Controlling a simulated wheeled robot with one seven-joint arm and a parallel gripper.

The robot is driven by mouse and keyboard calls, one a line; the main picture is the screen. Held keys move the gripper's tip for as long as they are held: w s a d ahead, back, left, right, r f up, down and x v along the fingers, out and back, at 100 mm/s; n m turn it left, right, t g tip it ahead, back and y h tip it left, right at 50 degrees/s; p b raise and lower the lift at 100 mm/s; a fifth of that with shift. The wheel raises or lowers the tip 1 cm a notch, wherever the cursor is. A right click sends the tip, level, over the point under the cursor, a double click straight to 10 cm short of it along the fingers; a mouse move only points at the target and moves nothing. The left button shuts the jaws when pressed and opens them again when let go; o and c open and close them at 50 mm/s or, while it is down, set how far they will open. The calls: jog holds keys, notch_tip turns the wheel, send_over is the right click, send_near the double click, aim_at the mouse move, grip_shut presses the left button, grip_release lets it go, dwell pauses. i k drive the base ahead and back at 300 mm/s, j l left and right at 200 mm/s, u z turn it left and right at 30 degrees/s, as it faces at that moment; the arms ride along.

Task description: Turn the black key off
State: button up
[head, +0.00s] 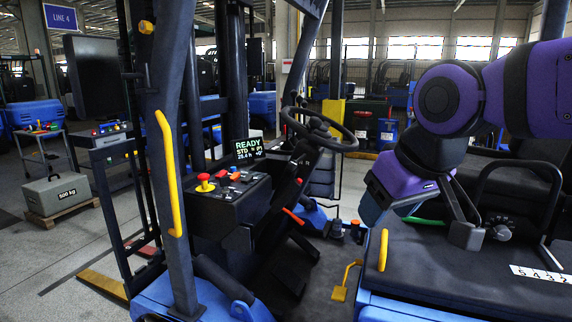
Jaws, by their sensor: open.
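A small black knob (502,231) with pale marks around it sits on the dark top panel at the right of the head view. It looks like the black key, but its shape and turn position are too small to tell. My gripper (467,236) is open and points down just left of it, low over the panel. Whether a fingertip touches the knob or the panel, I cannot tell. The truck's display (249,149) is lit and reads READY STD with an hour figure.
A black bar (518,166) arches behind the knob. A yellow handle (383,250) stands at the panel's left edge. The steering wheel (318,130) and a console with a red emergency button (205,180) are to the left. A grey 500 kg weight (57,194) rests on a pallet far left.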

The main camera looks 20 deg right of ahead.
aim_at(224, 181)
jog(key=i+j, duration=0.4)
jog(key=j, duration=0.15)
jog(key=i+j, duration=0.35)
jog(key=j, duration=0.2)
